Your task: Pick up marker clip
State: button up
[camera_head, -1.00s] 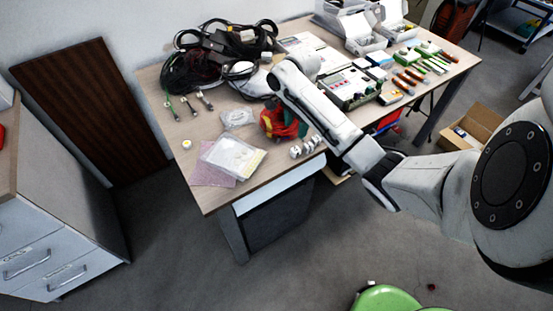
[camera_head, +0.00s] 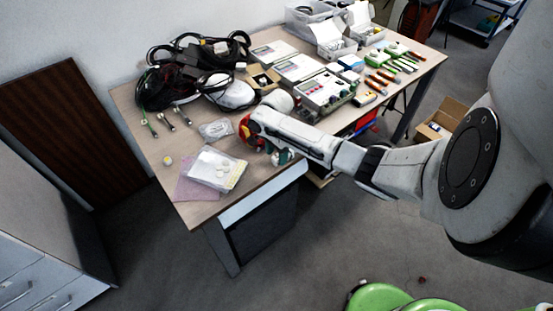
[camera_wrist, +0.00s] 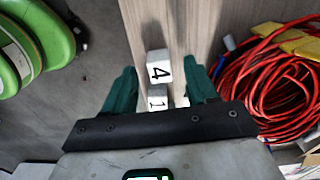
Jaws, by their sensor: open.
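In the wrist view, two small white blocks, likely the marker clip, lie near the table edge between my fingers: one marked 4 (camera_wrist: 159,66) and one marked 1 (camera_wrist: 157,98). I cannot tell whether they are joined. My gripper (camera_wrist: 162,80) is open, with a green finger on either side and gaps between fingers and blocks. The lower part of the block marked 1 is hidden by my gripper's body. In the head view my gripper (camera_head: 282,157) is low at the table's front edge, and the blocks are mostly hidden there.
A coil of red cable (camera_wrist: 285,90) lies close beside my right finger in the wrist view. A clear bag (camera_head: 216,168) lies left of my gripper on the table (camera_head: 190,208). A grey device (camera_head: 324,92) stands behind my arm. A green stool (camera_head: 380,298) is on the floor.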

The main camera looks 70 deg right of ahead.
jog(key=shift+f, duration=0.3)
jog(key=shift+c, duration=0.2)
grip_shut()
